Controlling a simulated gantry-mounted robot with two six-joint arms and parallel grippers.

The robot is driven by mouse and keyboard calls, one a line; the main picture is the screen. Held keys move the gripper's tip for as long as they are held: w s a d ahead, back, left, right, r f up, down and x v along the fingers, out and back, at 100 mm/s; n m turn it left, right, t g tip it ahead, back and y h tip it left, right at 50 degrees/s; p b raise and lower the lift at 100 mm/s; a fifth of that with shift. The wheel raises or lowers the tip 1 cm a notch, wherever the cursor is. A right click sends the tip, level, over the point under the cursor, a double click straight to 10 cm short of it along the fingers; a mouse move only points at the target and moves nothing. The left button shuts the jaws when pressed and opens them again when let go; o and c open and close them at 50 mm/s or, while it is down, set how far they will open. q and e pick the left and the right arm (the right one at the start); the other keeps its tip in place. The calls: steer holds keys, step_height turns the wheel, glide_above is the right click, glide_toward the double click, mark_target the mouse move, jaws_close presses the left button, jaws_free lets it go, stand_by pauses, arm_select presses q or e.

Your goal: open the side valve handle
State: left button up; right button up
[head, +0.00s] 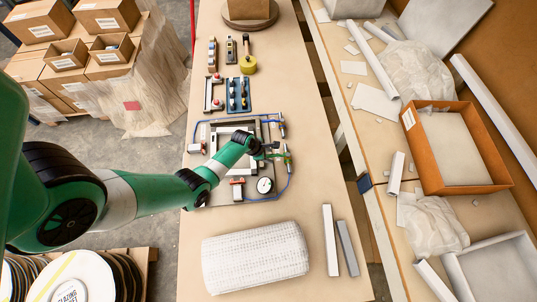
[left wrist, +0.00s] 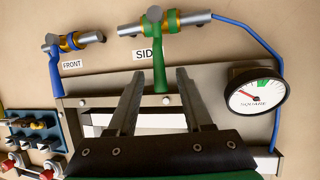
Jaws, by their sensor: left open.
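The side valve has a green handle (left wrist: 161,62) hanging straight down from a grey and green pipe (left wrist: 135,29), beside a partly covered "SIDE" label (left wrist: 143,54). The valve's green part (head: 287,155) also shows in the head view at the right of the press fixture. My left gripper (left wrist: 158,78) is open, with one finger on either side of the handle's lower end as seen in the left wrist view. I cannot tell whether a finger touches it. In the head view my left gripper (head: 270,152) reaches over the fixture to the valve. My right gripper is not in view.
The front valve has a blue handle (left wrist: 54,73) and stands left of the side valve. A white textured roll (head: 255,257) lies on the near bench.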

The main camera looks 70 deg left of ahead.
arm_select(q)
jaws_close()
stand_by(1.3)
